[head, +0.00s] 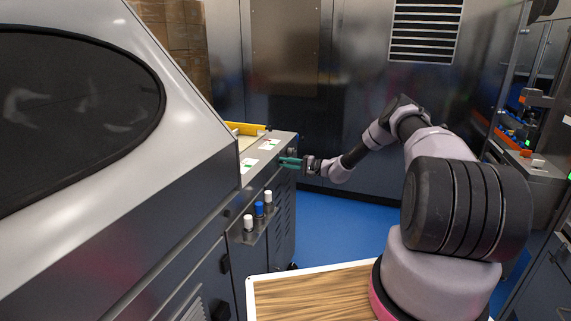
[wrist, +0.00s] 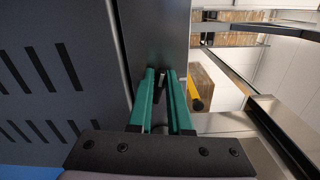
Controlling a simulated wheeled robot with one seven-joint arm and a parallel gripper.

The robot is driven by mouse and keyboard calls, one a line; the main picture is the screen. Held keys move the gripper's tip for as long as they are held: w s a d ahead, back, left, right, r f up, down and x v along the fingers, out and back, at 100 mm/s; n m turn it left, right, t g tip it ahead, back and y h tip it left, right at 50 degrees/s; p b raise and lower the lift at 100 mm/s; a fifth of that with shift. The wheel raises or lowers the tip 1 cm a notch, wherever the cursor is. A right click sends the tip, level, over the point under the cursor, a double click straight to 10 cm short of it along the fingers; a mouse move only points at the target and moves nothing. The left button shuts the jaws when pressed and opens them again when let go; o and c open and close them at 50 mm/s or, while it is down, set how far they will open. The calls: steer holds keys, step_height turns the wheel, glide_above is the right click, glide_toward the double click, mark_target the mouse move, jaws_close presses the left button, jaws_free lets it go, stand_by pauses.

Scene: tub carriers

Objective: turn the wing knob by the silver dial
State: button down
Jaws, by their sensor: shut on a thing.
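My gripper (head: 289,162) is at the upper end of the grey machine cabinet (head: 283,205), its teal fingers pointing left against the cabinet. In the wrist view its two fingers (wrist: 163,76) reach to a dark metal panel (wrist: 158,35) and are shut on a small dark piece between their tips, which I take to be the wing knob (wrist: 163,83). Most of the knob is hidden by the fingers. A small dark and silvery round part, perhaps the silver dial (head: 292,152), shows just above the fingers in the head view; its details are too small to tell.
White and blue capped bottles (head: 259,209) stand on a small ledge on the cabinet's side, nearer than the gripper. A yellow-edged tray (head: 246,128) lies on top. A wooden-topped surface (head: 310,295) is at the front. Blue floor (head: 335,228) is clear beyond it.

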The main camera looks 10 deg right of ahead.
steer(key=shift+d+f+n, duration=0.2)
steer(key=shift+n, duration=0.8)
stand_by(2.5)
steer(key=c, duration=0.9)
jaws_free()
steer(key=shift+o, duration=0.2)
steer(key=shift+a, duration=0.1)
steer(key=v, duration=1)
steer(key=shift+s+d, duration=0.2)
steer(key=shift+d, duration=0.15)
